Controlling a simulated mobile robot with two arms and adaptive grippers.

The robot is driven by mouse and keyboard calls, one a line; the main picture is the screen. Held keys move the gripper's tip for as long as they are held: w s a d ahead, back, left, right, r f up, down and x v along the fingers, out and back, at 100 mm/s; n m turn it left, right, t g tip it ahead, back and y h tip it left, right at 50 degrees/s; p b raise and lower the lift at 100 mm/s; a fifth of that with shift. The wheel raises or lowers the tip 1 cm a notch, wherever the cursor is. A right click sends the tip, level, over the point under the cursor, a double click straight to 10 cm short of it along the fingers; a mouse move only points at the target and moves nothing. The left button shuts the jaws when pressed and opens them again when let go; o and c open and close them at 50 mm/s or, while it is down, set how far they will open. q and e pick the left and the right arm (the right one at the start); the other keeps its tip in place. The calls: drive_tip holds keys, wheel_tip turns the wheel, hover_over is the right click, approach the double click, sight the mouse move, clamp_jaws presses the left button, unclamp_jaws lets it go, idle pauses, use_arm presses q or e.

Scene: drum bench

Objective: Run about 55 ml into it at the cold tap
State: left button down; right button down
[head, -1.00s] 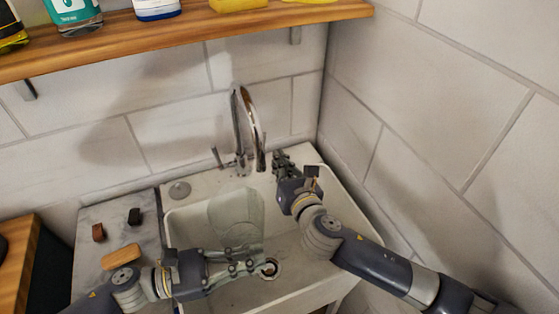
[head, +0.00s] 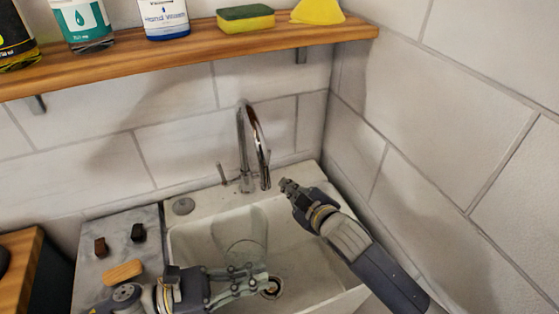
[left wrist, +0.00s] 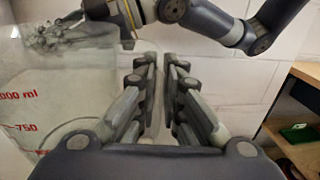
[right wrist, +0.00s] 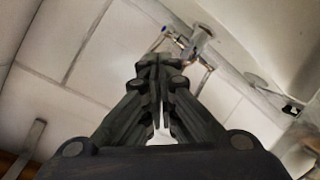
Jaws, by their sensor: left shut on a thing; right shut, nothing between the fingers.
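A clear beaker (head: 243,228) stands out faintly against the white sink in the head view. Its wall with red marks shows in the left wrist view (left wrist: 30,110). My left gripper (head: 262,280) is shut on the beaker, low in the sink. The chrome tap (head: 243,145) arches at the back, its spout end above and behind the beaker. No stream shows; I cannot tell the water level inside. My right gripper (head: 286,186) is shut and empty, right of the spout, apart from the tap. The right wrist view shows the tap's blue-marked handle (right wrist: 164,29).
The sink (head: 320,262) has a drain (head: 270,288) beside my left fingers. A side counter (head: 90,280) at left holds small dark blocks and a tan piece (head: 123,271). The right wall (head: 440,150) is close to my right arm.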

drive_tip(key=d+r+m+y, duration=0.1)
drive_tip(key=d+m, duration=0.1)
drive_tip(key=m, duration=1)
drive_tip(key=d+m+y, duration=0.1)
drive_tip(key=d+m, duration=0.2)
drive_tip(key=m, duration=1)
drive_tip(key=r+x, duration=0.1)
drive_tip(key=x, duration=1.2)
drive_tip(key=shift+w+a+r, duration=0.15)
drive_tip(key=shift+w+a, duration=0.25)
drive_tip(key=shift+a, duration=0.05)
